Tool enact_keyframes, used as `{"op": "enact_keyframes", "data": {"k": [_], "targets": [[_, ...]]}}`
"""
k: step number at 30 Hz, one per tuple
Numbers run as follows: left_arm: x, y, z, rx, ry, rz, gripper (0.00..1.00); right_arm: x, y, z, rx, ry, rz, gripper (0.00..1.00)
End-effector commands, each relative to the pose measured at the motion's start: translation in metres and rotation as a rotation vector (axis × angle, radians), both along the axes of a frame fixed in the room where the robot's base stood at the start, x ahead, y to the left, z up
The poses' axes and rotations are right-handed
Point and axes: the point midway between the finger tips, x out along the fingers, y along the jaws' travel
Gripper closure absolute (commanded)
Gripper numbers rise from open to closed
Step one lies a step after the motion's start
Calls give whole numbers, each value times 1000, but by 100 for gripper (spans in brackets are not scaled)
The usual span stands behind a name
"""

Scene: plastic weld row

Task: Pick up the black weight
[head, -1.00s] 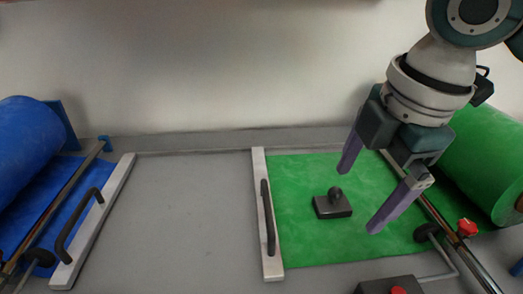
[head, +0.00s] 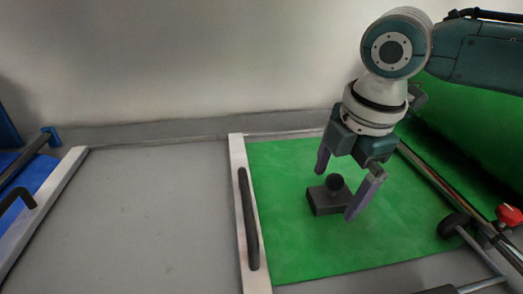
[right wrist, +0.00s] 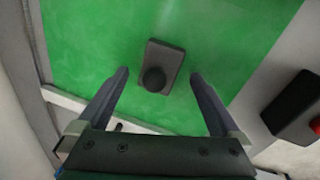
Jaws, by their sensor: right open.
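The black weight (head: 320,201) is a dark rectangular block with a round knob on top. It lies on the green sheet (head: 285,240). It also shows in the right wrist view (right wrist: 172,57), ahead of and between the fingers. My right gripper (head: 336,194) is open, with purple fingers pointing down close to the weight. One finger is at the far left of the knob and the other overlaps the block's right end in the head view. In the right wrist view the open fingers (right wrist: 160,73) hold nothing. My left gripper is not in view.
A white bar with a black handle (head: 249,220) edges the green sheet on the left. A metal rail with a red knob (head: 509,215) runs along the right. A blue sheet (head: 45,175) is at the far left. The grey table (head: 155,215) between is clear.

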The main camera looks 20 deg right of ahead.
Motion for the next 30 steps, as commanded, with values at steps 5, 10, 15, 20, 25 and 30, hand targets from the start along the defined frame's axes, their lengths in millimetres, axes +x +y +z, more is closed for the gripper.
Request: {"op": "enact_keyframes", "data": {"k": [5, 10, 15, 20, 25, 30], "targets": [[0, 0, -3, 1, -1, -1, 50, 2, 0, -10, -1, 0, 0, 0], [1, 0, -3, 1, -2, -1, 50, 2, 0, -10, -1, 0, 1, 2], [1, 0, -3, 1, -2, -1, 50, 2, 0, -9, -1, 0, 0, 21], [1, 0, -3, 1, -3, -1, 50, 2, 0, -9, -1, 0, 0, 39], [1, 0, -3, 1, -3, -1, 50, 2, 0, -9, -1, 0, 0, 58], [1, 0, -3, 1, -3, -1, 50, 2, 0, -9, -1, 0, 0, 78]]}}
